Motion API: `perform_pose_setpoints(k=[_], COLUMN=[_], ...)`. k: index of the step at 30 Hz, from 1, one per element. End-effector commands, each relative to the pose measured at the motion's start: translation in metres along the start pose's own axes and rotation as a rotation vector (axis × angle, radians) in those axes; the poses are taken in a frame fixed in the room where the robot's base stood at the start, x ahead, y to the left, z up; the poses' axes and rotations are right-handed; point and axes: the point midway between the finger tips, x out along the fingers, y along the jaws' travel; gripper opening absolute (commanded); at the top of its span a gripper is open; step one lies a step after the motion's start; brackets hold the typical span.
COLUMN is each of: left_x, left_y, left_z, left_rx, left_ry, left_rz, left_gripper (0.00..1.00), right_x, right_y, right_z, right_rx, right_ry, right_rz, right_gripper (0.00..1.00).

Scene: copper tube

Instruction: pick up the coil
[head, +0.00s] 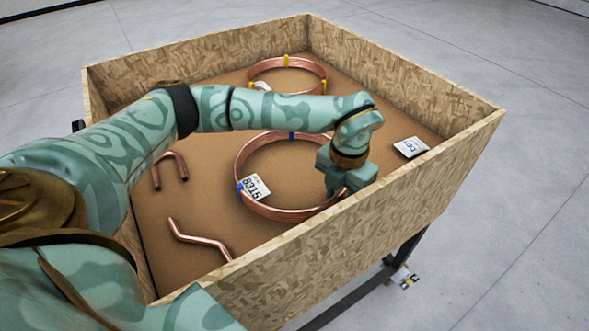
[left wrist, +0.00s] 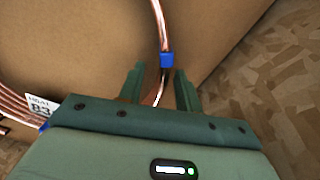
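A copper coil (head: 262,208) with blue bands and a white tag lies on the brown floor of the wooden crate in the head view. In the left wrist view, the coil (left wrist: 157,22) runs down past a blue band (left wrist: 167,59) and in between my fingers. My left gripper (head: 336,188) points down at the right side of this coil. In the left wrist view, my left gripper (left wrist: 160,88) is open, with the tube between its two fingers and gaps beside it. Part of the coil is hidden behind my left arm and gripper. My right gripper is not in view.
A second copper coil (head: 318,72) with yellow bands lies at the back. Bent copper tubes (head: 200,241) lie at the left and front. A white label (head: 411,147) lies at the right. The crate walls (head: 425,90) stand tall around everything.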

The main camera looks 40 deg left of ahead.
Motion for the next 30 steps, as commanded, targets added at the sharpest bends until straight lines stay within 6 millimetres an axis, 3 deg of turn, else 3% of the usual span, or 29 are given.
perform_pose_setpoints(k=[5, 9, 20, 23, 30], left_x=[-0.001, -0.001, -0.004, -0.016, -0.067], left_y=[0.0, 0.0, 0.0, 0.0, 0.0], left_z=[0.0, 0.0, 0.001, 0.001, 0.002], left_rx=[0.0, 0.0, 0.0, 0.0, -0.001], left_ry=[-0.002, -0.001, -0.004, -0.006, -0.009], left_rz=[0.0, 0.0, 0.0, -0.001, 0.0], left_gripper=[0.34, 0.0, 0.0, 0.0, 0.0], right_x=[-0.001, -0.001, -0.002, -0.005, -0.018], right_y=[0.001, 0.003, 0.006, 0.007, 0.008], right_z=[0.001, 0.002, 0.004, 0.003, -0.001], right_rx=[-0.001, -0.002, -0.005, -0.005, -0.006], right_ry=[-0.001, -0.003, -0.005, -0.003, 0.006], right_rz=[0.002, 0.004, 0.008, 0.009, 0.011], right_gripper=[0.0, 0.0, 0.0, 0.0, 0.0])
